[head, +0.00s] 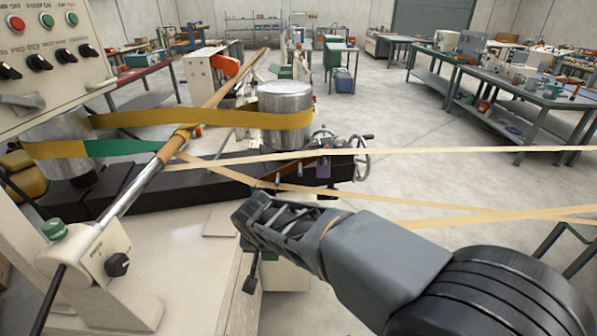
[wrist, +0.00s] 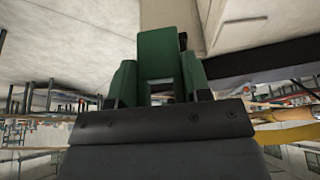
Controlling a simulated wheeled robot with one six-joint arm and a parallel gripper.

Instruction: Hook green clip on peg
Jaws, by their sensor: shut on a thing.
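My gripper (head: 250,218) is low in the middle of the head view, in front of the winder's dark beam. In the wrist view, it is shut on the green clip (wrist: 186,62), a green piece with an open gap in its middle, seen close up. I cannot make out the clip in the head view; my gripper seems to hide it. Small upright posts (head: 277,180) stand at the right part of the dark beam, behind my gripper. I cannot tell which of them is the peg. No contact between clip and peg shows.
A yellow and green belt (head: 200,118) runs around a steel drum (head: 285,100). Pale strips (head: 470,152) cross to the right, close above my arm. A long rod (head: 200,115) slants across the left, near a control panel (head: 50,50). A handwheel (head: 361,160) stands behind.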

